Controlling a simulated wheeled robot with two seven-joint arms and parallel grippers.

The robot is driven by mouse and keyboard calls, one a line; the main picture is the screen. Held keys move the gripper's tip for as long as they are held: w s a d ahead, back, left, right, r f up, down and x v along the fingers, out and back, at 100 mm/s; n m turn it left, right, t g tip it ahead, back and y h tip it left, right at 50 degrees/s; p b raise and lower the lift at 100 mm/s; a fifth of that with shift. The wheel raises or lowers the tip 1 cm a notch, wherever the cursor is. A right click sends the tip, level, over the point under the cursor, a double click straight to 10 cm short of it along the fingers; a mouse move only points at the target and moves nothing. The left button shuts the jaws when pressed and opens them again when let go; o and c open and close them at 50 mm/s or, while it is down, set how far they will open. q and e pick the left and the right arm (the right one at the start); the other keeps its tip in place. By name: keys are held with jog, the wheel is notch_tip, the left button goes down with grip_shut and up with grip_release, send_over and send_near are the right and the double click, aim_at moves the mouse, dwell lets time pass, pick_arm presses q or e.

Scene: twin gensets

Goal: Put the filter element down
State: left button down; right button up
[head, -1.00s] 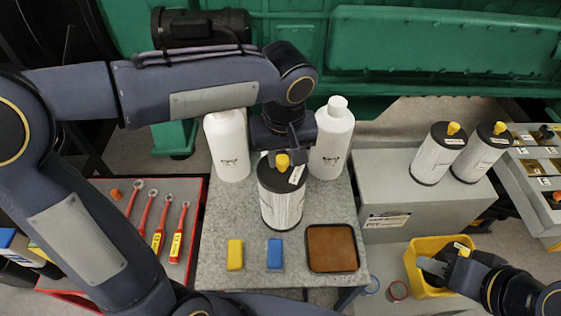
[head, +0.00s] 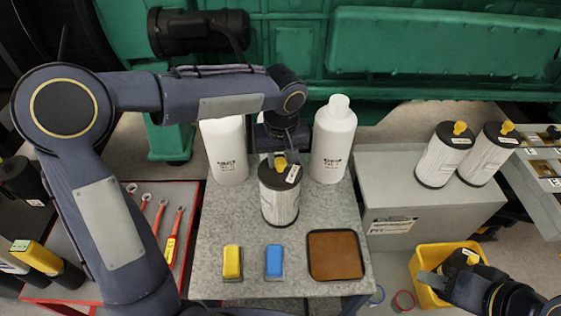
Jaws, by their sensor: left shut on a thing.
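The filter element (head: 280,205) is a white pleated cylinder with black end caps, a yellow knob and a small white label on top. It is upright over the grey speckled table (head: 230,210), in front of and between two white bottles. My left gripper (head: 281,163) is shut on it at the yellow knob, from above and behind. Its lower end is at or very close to the table top; I cannot tell if it touches. My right gripper (head: 436,282) is at the lower right by the yellow bin, and its opening is unclear.
White bottles (head: 226,152) and (head: 333,142) stand close behind the filter. A yellow block (head: 232,262), a blue block (head: 274,261) and a brown tray (head: 335,254) lie in front. Two similar filters (head: 441,158) and (head: 485,155) stand on a grey cabinet (head: 390,190). A yellow bin (head: 424,258) is lower right.

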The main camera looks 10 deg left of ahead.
pick_arm(q)
jog(key=shift+r, duration=0.15)
jog(key=shift+f, duration=0.25)
jog(key=c, duration=1.1)
grip_release()
jog(key=shift+c, duration=0.2)
notch_tip(320, 180, up, 12)
jog(key=s, duration=0.1)
jog(key=shift+s+d+r, duration=0.2)
jog(key=shift+s, duration=0.05)
